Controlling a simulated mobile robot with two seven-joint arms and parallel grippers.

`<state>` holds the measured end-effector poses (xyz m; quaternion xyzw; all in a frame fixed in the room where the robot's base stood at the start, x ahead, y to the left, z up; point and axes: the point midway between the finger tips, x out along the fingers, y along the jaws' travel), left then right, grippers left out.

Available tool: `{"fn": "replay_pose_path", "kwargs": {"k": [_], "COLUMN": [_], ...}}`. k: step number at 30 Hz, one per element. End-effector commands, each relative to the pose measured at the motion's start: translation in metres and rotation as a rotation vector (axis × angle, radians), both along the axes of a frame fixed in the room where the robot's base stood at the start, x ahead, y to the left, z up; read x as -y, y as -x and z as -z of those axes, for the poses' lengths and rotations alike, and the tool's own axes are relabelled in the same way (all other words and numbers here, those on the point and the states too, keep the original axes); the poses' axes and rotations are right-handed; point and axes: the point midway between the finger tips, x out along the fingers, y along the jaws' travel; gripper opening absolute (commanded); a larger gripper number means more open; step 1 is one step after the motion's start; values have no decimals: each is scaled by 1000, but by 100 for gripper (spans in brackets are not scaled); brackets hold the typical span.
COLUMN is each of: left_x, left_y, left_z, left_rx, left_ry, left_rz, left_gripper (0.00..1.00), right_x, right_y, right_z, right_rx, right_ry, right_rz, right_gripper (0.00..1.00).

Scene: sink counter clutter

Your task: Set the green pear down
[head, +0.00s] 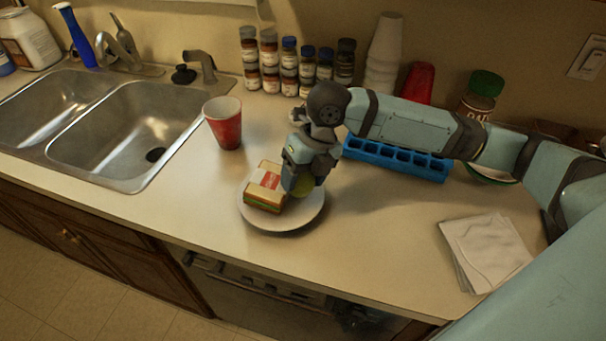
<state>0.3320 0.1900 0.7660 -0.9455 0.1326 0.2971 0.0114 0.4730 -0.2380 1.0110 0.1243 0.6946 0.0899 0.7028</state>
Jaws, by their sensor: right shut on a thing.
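The green pear (303,187) shows as a small yellow-green patch below my right gripper (298,186), which hides most of it. My right gripper points down over the right part of a white plate (290,219) and is shut on the pear. I cannot tell whether the pear touches the plate. A sandwich (265,187) with a red and white label lies on the plate, just left of the gripper. My left gripper is not in view.
A red cup (225,124) stands behind the plate, near the double sink (130,125). Spice jars (289,65), stacked white cups (384,52) and a blue tray (398,157) are farther back. Napkins (485,250) lie at right. The counter between plate and napkins is clear.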

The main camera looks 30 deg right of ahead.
Motion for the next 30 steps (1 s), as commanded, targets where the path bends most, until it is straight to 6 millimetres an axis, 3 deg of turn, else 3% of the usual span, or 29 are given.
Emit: {"fn": "replay_pose_path", "kwargs": {"k": [3, 4, 6, 7, 18, 30], "left_x": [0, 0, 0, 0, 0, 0], "left_y": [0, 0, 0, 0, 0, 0], "left_z": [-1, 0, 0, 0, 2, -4], "left_rx": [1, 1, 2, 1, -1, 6], "left_ry": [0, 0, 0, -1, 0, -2], "left_rz": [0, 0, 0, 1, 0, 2], "left_gripper": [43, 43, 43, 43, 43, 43], "right_x": [0, 0, 0, 0, 0, 25], "right_y": [0, 0, 0, 0, 0, 1], "right_z": [3, 3, 3, 3, -4, -82], "right_rx": [0, 0, 0, 0, 2, 3], "right_ry": [0, 0, 0, 0, 0, 1], "right_rz": [0, 0, 0, 0, 1, 1], "right_gripper": [32, 66, 82, 85, 85, 85]}}
